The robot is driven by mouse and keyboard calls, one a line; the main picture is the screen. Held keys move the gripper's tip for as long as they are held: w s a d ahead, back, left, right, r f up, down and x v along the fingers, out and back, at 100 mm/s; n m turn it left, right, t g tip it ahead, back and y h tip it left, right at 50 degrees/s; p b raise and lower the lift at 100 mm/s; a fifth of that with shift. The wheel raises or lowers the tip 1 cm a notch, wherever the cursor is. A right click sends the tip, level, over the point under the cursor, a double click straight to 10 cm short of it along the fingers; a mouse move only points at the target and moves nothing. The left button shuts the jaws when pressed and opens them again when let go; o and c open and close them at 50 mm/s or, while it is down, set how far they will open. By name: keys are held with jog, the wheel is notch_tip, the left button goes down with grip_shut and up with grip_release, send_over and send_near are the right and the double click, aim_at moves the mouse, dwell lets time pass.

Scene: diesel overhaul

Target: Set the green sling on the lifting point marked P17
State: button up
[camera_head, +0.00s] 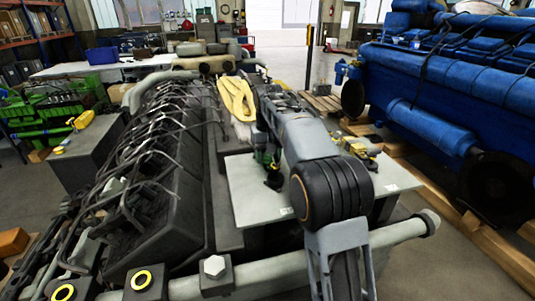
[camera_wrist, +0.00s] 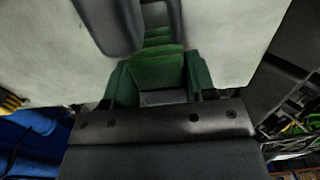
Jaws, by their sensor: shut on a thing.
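A green sling (camera_wrist: 158,72) shows in the wrist view as green folds running away from my gripper (camera_wrist: 148,40). My gripper is shut on the green sling, with dark fingers on both sides of it. I cannot read a P17 mark on any lifting point in these frames.
A dark engine (camera_head: 170,170) with many pipes stands on the left. Black blocks with yellow rings (camera_head: 142,280) sit at its near end. A yellow sling (camera_head: 237,97) lies behind the tabletop. A blue engine (camera_head: 440,85) on timber stands right, across an open floor strip.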

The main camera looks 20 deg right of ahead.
jog(key=shift+f+b, duration=0.5)
jog(key=shift+f, duration=0.35)
dwell(0.7)
dwell(0.5)
jog(key=o, duration=1.2)
notch_tip(320, 180, up, 14)
jog(key=p, duration=0.3)
jog(key=shift+f+p, duration=0.1)
jog(key=shift+p, duration=0.2)
